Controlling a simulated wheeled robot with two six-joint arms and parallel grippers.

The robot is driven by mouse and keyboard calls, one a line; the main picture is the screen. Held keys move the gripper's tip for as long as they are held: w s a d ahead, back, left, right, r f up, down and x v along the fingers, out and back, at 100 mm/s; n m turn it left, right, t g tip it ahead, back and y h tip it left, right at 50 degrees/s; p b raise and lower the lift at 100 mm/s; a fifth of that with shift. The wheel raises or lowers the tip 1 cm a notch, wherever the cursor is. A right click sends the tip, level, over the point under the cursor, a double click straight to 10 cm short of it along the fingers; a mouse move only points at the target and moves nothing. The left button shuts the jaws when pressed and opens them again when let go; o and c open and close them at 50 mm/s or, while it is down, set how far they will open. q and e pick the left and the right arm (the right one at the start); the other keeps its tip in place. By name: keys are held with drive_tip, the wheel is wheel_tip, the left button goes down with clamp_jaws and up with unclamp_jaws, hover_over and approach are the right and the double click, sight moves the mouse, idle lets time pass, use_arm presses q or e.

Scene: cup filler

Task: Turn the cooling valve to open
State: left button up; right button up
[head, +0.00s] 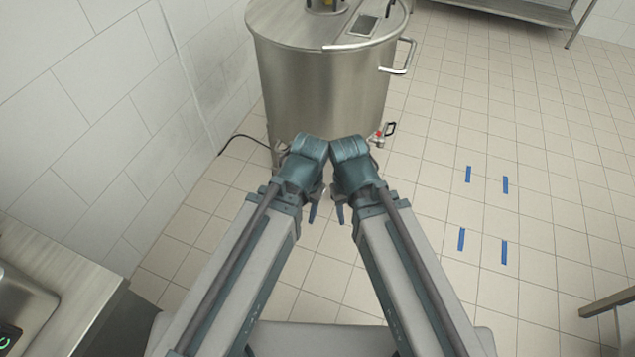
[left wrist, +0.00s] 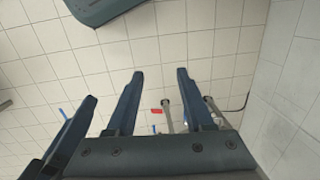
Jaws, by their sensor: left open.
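A small metal valve (head: 379,138) with a red spot and a dark looped handle sticks out low on the right side of the steel tank (head: 325,85). It is the only valve I can make out; its exact setting is too small to tell. My left gripper (head: 314,212) is in front of the tank, pointing down, apart from the valve. In the left wrist view my left gripper (left wrist: 159,75) has its fingers spread with nothing between them. My right gripper (head: 340,212) hangs close beside it, also apart from the valve; its opening is unclear.
A white wall (head: 100,110) and a steel counter (head: 60,285) are at left. A metal table (head: 530,10) stands at the back. A black cable (head: 235,138) runs behind the tank.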

use_arm(q)
drive_tip(key=w+f+b, duration=0.3)
drive_tip(key=f+b, duration=1.5)
drive_tip(key=f, duration=0.3)
drive_tip(key=w+f+t+h+b, duration=0.1)
drive_tip(key=w+t+b, duration=0.1)
drive_tip(key=w, duration=1.4)
drive_tip(key=w+a+f+t+h+b, duration=0.1)
drive_tip(key=w+t, duration=0.1)
drive_tip(key=w, duration=1.5)
drive_tip(key=shift+a+t+h+b, duration=0.3)
drive_tip(key=shift+h+b, duration=0.1)
drive_tip(key=shift+f, duration=0.2)
drive_tip(key=b+x, duration=1.2)
drive_tip(key=x, duration=0.1)
drive_tip(key=shift+d+f+b, duration=0.1)
drive_tip(key=shift+f+b, duration=0.2)
drive_tip(key=shift+b, duration=0.1)
